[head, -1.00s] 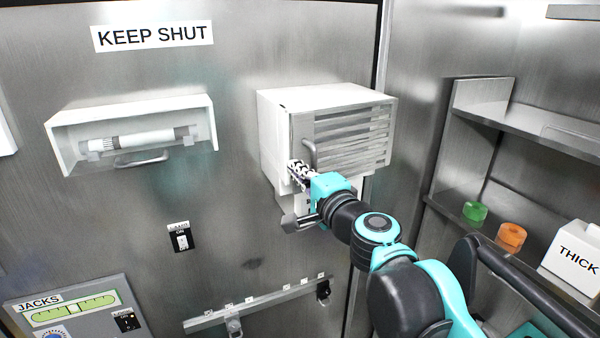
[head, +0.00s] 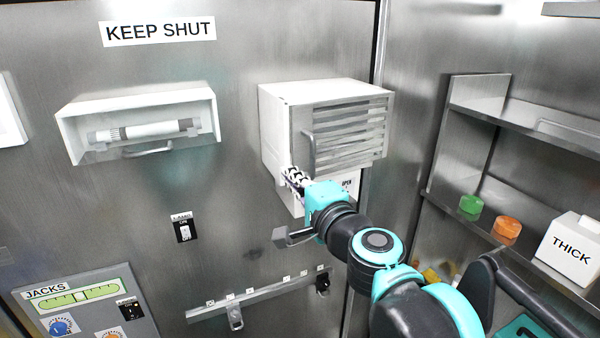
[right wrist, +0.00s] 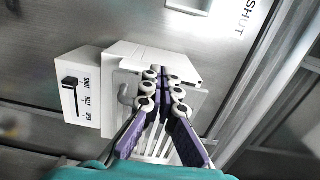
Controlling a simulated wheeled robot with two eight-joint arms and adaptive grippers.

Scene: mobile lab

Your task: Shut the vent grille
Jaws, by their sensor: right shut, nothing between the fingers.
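The vent grille (head: 350,125) is a white box on the steel wall with slats across its front. A grey upright handle (head: 309,150) is on the left of its front; a hooked part of it shows in the right wrist view (right wrist: 125,95). A white panel (head: 347,186) under the box is partly hidden by my arm. In the right wrist view this panel (right wrist: 90,110) reads SHUT, HALF, OPEN, and its black knob (right wrist: 70,83) appears beside SHUT. My right gripper (head: 293,177) is shut and empty at the box's lower left, just below the handle. My left gripper is out of view.
A switch (head: 183,228), a rail (head: 260,297) and a JACKS panel (head: 80,300) are lower. Shelves (head: 530,125) stand at right, with a THICK box (head: 570,252).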

